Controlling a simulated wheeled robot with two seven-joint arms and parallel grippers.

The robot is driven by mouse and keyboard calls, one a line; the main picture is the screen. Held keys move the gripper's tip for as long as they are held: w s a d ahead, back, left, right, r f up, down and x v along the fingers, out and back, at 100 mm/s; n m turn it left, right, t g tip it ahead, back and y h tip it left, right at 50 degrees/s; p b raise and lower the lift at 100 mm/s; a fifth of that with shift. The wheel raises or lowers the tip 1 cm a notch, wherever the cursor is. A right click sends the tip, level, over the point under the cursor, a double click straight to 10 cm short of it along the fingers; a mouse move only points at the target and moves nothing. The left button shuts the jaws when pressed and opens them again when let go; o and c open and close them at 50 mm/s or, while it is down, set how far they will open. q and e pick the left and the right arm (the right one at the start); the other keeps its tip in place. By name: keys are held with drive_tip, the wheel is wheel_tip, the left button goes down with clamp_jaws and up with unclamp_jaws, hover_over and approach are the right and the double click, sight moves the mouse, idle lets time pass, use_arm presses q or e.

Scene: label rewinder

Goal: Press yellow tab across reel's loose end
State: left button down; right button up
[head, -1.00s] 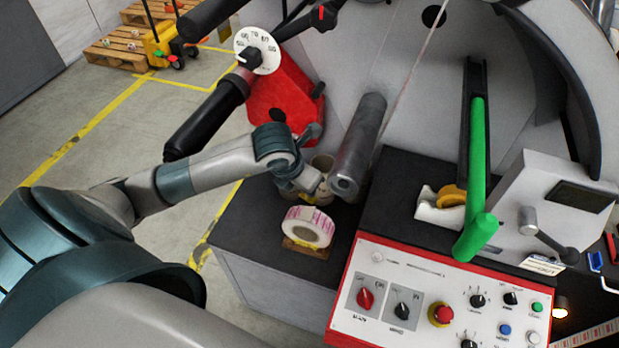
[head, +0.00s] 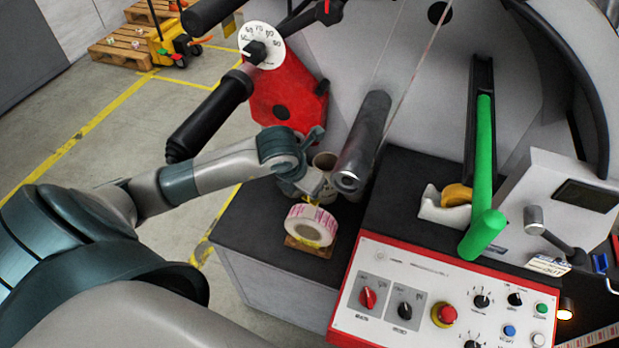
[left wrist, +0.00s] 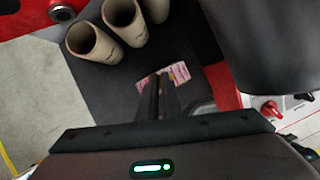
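The label reel (head: 311,227), white with pink printing, stands on edge in a small wooden cradle (head: 307,247) on the dark bench top. My left gripper (head: 312,200) is right above and behind the reel's top, pointing down. A bit of yellow, seemingly the tab (head: 315,203), shows at the fingertips over the reel's top. In the left wrist view the narrow fingers (left wrist: 157,98) lie close together in front of the reel (left wrist: 178,73). The tab's hold and any contact with the reel are too small to tell. The reel's loose end cannot be made out. My right gripper is not in view.
Cardboard cores (left wrist: 122,18) stand behind my left gripper. A grey roller (head: 362,142) sticks out just right of it. The control panel (head: 440,300) and a tape dispenser (head: 445,208) are to the right. Bench top is clear left of the reel.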

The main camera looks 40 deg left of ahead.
sight(310, 201)
use_arm(q)
drive_tip(key=shift+f+b, duration=0.8)
drive_tip(key=shift+f, duration=0.8)
drive_tip(key=shift+f+b, duration=1.15)
drive_tip(key=shift+f, duration=0.05)
drive_tip(key=shift+f+b, duration=0.25)
drive_tip(key=shift+b, duration=0.05)
drive_tip(key=shift+f, duration=0.15)
drive_tip(key=c, duration=1.9)
unclamp_jaws()
drive_tip(key=shift+o, duration=0.2)
